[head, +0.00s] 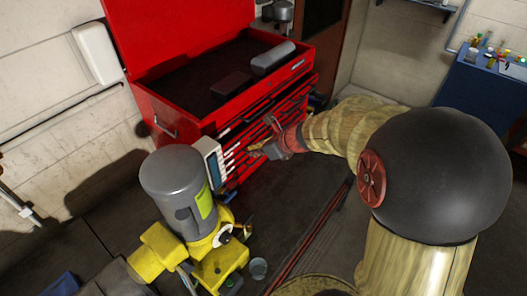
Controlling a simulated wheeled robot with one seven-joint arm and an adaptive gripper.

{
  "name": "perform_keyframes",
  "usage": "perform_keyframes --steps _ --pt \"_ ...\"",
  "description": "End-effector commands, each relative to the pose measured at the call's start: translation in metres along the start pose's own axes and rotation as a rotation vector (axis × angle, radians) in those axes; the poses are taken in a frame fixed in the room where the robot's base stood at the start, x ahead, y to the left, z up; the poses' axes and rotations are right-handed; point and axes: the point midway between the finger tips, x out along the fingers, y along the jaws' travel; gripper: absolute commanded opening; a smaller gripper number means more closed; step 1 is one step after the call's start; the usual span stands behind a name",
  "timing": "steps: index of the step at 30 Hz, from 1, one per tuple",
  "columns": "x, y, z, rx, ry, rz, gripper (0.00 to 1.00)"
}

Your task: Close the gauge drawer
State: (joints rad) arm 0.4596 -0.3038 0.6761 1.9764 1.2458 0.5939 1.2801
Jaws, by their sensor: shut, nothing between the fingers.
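A red tool chest (195,110) stands against the wall with its lid raised. Its front has several red drawers (290,108) with pale pull edges. I cannot tell which is the gauge drawer, nor clearly whether any stands out. My gripper (260,151), red and dark, reaches in from the right in front of the lower drawers. It is shut with nothing held and hides part of the drawer fronts. Whether it touches a drawer is unclear.
A grey and yellow motor (180,185) stands in front of the chest, left of my gripper. A white, blue-faced device (210,160) is between them. A small cup (258,268) is near the motor. A blue cabinet (485,90) with small items stands far right.

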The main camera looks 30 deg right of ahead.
Motion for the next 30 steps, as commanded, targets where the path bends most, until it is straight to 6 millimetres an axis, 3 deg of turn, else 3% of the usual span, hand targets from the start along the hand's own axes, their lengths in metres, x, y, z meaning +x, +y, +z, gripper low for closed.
perform_keyframes --steps 7,22,30 --pt "0.016 0.000 0.021 -0.003 -0.002 -0.001 0.00" --pt "0.021 0.000 0.026 -0.002 -0.002 -0.001 0.00" --pt "0.046 0.000 0.053 -0.003 -0.002 0.001 0.00"
